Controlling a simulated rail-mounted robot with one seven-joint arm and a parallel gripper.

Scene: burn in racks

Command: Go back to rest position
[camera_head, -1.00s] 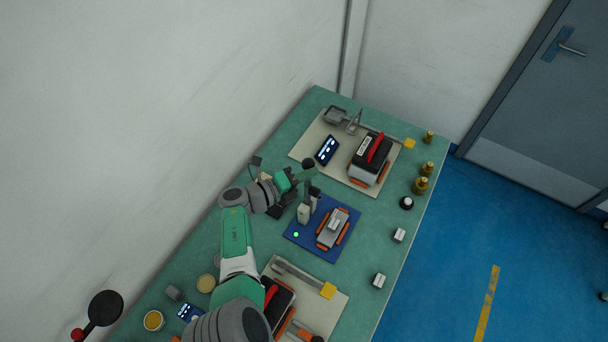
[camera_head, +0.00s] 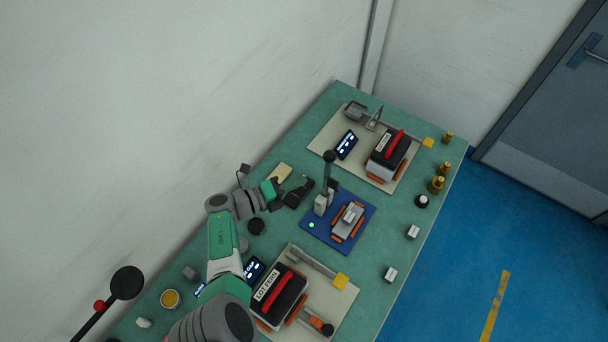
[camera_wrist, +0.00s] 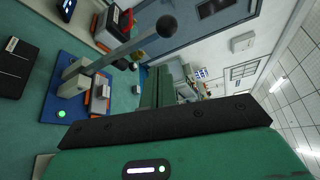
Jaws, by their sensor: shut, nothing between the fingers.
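My gripper (camera_head: 277,190) is at the left of the bench in the head view, with a green body. It is shut and empty, beside a black flat box on the bench. In the wrist view its green body and dark finger bar (camera_wrist: 170,122) fill the bottom. The blue-based fixture (camera_head: 313,232) stands right of it, apart from it, with its lever (camera_head: 329,176) upright and a grey part (camera_head: 348,220) with orange sides on its base. The fixture's blue base also shows in the wrist view (camera_wrist: 62,113).
A black box (camera_head: 299,192) lies between gripper and fixture. Black units with red handles stand on the far (camera_head: 389,152) and near (camera_head: 279,295) beige plates. Brass weights (camera_head: 437,184) and small white blocks (camera_head: 412,231) line the right edge. A wall bounds the left.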

